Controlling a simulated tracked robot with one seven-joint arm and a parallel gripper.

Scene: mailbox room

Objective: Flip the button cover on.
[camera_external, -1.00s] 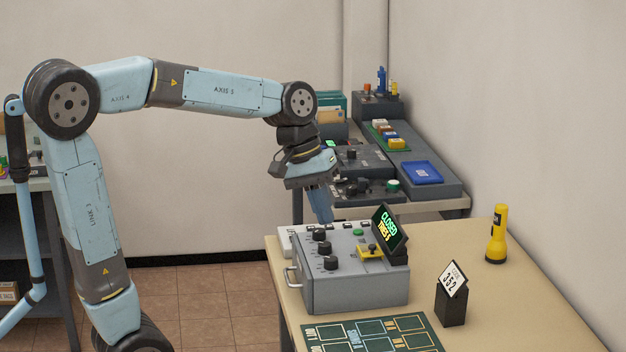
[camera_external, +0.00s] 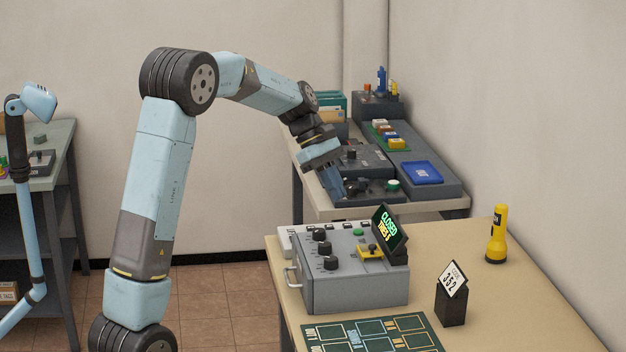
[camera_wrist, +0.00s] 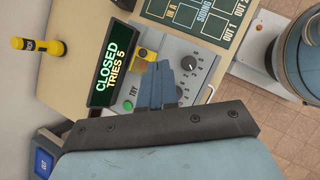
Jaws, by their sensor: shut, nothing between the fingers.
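My gripper (camera_external: 338,192) has its blue-grey fingers together, pointing down, in front of the back bench's dark control panel (camera_external: 377,196). That panel carries a pale green-topped button (camera_external: 393,185) and dark raised parts; I cannot tell whether one is the button cover. In the wrist view my shut fingers (camera_wrist: 165,65) overlap the grey control box (camera_external: 350,288) and hide part of its top. The box has black dials (camera_external: 322,248), a green button (camera_external: 358,232) and a yellow fitting with a black knob (camera_external: 371,252). I cannot tell if my fingers touch anything.
A screen (camera_external: 389,228) reading CLOSED, TRIES 5 stands on the box's right side. A yellow flashlight (camera_external: 496,240) and a code card holder (camera_external: 452,297) stand on the tan table (camera_external: 540,300). A blue tray (camera_external: 422,172) lies on the back bench.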

